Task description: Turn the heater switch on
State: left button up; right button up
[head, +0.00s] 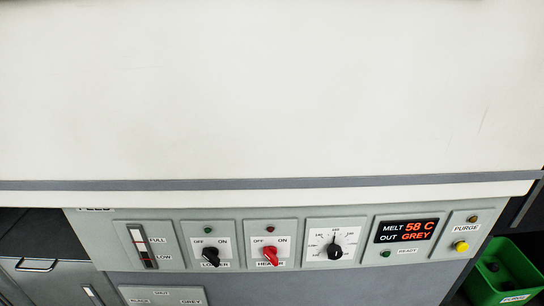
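The heater switch (269,257) is a red rotary knob on the grey control panel, with OFF printed at its upper left and ON at its upper right. Its narrow end seems to lean up and left, toward OFF, but it is small in the picture. A small dark red lamp (270,229) sits above it and does not look brightly lit. Neither of my grippers shows in the head view, and nothing touches the switch.
A white ledge (300,197) runs above. A green bin (505,270) stands at lower right.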

aim_at(270, 253)
jog(key=k, duration=0.5)
jog(key=u, duration=1.85)
jog(key=i, duration=1.3)
jog(key=z, duration=1.95)
